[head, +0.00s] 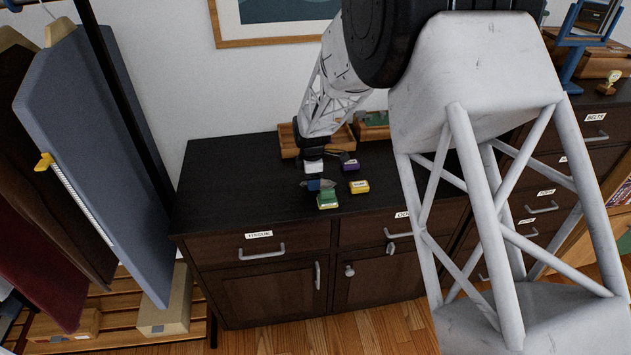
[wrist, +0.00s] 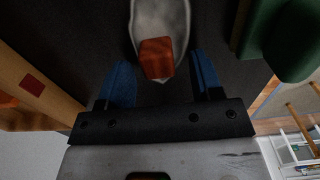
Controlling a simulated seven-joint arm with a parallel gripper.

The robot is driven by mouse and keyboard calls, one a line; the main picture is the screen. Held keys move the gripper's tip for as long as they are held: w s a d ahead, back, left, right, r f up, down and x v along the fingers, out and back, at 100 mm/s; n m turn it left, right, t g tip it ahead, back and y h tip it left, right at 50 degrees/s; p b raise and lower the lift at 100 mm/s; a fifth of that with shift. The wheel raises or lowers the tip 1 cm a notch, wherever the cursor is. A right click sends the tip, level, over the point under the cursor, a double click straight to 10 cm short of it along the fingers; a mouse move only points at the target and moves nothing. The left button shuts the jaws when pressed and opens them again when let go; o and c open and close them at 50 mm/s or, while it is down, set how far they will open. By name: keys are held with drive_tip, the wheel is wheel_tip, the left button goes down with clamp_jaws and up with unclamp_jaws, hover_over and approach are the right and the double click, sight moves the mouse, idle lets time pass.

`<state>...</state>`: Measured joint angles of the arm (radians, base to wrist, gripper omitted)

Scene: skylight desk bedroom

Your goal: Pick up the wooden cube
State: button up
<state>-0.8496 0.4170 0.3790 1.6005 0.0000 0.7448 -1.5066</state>
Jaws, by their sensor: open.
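The wooden cube (wrist: 157,58), orange-red, shows in the wrist view between the two blue fingers of my gripper (wrist: 161,64). It appears to rest on a pale grey, rounded object (wrist: 160,18). Gaps show between the cube and both fingers, so my gripper is open. In the head view my gripper (head: 320,184) is low over the dark dresser top (head: 240,180), behind a green box. I cannot make out the cube clearly in the head view, where my gripper mostly hides it.
The green box (head: 327,200) stands close in front of my gripper. A yellow box (head: 359,187) and a purple one (head: 350,165) lie to the right. A wooden tray (head: 289,142) is behind. The left of the dresser top is clear.

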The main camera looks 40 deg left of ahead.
drive_tip(key=shift+f, duration=0.2)
idle(0.4)
drive_tip(key=c, duration=1)
drive_tip(key=shift+r, duration=5)
drive_tip(key=shift+d, duration=0.15)
